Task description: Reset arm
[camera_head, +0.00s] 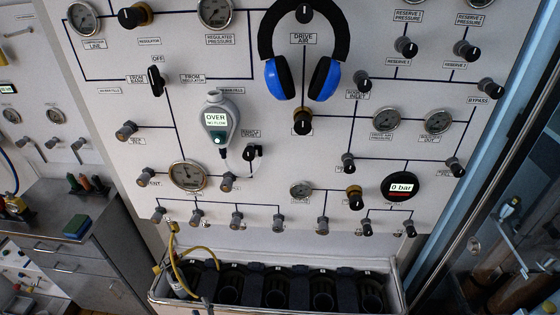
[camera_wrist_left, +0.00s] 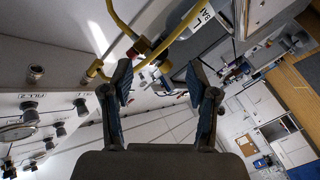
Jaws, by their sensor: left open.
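My left gripper (camera_wrist_left: 160,82) shows in the left wrist view with its two dark fingers spread apart and nothing between the tips. A yellow hose (camera_wrist_left: 122,22) with a fitting runs just beyond the fingers there. I cannot make out either gripper in the head view. My right gripper is in neither view. The white fill panel (camera_head: 290,150) fills most of the head view, with gauges, knobs and a digital readout (camera_head: 401,187) showing 0 bar.
Blue headphones (camera_head: 304,75) hang on the panel. Below it, a rack (camera_head: 395,298) has several dark slots, with a yellow hose (camera_head: 172,262) at its left end. A grey cabinet (camera_head: 90,250) stands at left, with a green-blue sponge (camera_head: 77,226) on top.

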